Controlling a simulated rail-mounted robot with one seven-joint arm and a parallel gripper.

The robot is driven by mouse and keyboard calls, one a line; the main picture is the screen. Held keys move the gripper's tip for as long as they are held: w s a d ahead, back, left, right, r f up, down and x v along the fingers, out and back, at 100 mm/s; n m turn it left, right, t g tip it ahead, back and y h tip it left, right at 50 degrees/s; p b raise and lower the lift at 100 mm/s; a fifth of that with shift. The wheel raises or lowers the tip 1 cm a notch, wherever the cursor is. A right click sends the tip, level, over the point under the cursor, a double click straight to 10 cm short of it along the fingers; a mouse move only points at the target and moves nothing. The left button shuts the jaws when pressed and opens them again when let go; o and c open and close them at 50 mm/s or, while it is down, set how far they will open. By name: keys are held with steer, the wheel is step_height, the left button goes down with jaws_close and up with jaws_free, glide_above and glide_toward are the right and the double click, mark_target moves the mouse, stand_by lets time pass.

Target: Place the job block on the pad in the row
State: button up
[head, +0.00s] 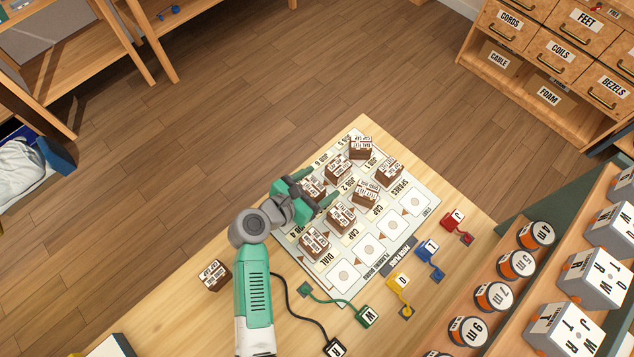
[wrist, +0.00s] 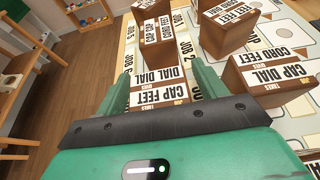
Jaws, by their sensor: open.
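My gripper (head: 316,189) is open over the far-left side of the planning board (head: 420,212). Its green fingers stand on either side of a brown block (wrist: 160,97), labelled CAP FEET on one face, in the wrist view. Finger contact with this block cannot be told. More brown labelled blocks stand on the board, including ones at the far end (head: 361,149), the right (head: 389,173), the middle (head: 365,194) and the near end (head: 314,243). Another brown block (head: 213,276) stands off the board, left of my arm. Bare pads (head: 415,203) with round marks line the board's right side.
Coloured letter tags, red (head: 453,220), blue (head: 427,249), yellow (head: 399,281) and green (head: 368,316), lie right of the board. A rack with orange-banded cylinders (head: 516,264) and grey boxes stands at the right. Table is clear around the lone block.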

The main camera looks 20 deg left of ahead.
steer(key=shift+r, duration=0.3)
steer(key=p+v, duration=0.2)
steer(key=v, duration=1)
steer(key=shift+a+f+p, duration=0.1)
steer(key=shift+f+p, duration=0.05)
steer(key=shift+p, duration=0.2)
